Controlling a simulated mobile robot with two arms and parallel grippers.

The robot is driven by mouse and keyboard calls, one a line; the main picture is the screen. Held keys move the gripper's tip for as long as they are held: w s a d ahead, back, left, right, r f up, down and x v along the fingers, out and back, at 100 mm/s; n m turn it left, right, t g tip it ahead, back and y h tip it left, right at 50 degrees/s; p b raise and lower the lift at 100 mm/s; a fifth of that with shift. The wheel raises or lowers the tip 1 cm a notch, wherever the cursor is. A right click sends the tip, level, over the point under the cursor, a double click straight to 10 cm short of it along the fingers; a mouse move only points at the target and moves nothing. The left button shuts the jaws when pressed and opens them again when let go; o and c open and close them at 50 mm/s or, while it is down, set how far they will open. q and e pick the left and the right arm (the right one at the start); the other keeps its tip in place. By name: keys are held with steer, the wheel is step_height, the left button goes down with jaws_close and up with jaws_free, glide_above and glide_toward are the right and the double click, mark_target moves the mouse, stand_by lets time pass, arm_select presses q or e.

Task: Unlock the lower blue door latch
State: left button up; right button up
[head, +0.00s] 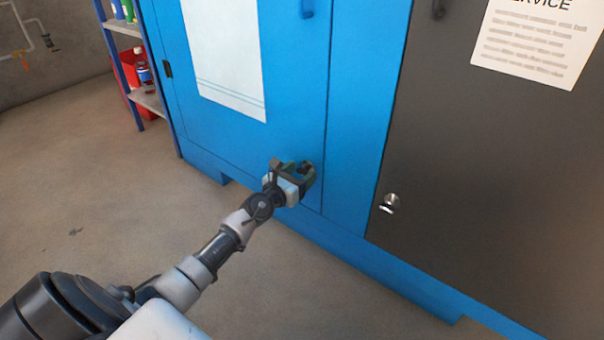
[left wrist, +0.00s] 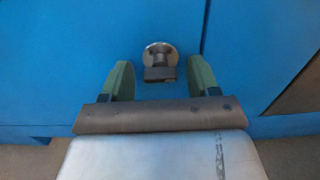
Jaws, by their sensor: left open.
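The blue door (head: 290,110) fills the middle of the head view, with a paper sheet on it. Its lower latch, a round metal base with a dark knob (left wrist: 160,60), shows in the left wrist view just ahead of and between my fingertips. In the head view my left gripper (head: 304,172) hides most of this latch near the door's lower right edge. The left gripper also shows in the left wrist view (left wrist: 160,80); its green fingers are open, one to each side of the latch, with gaps visible on both sides. My right gripper is not in view.
A dark grey door (head: 480,180) with a similar silver latch (head: 390,203) and a service notice (head: 535,40) is at the right. A blue shelf (head: 145,98) with bottles stands at the back left. The concrete floor (head: 90,190) at left is clear.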

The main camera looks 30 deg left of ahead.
arm_select(q)
steer(key=shift+w+d, duration=0.1)
steer(key=shift+w, duration=0.45)
steer(key=c, duration=0.9)
steer(key=shift+c, duration=0.2)
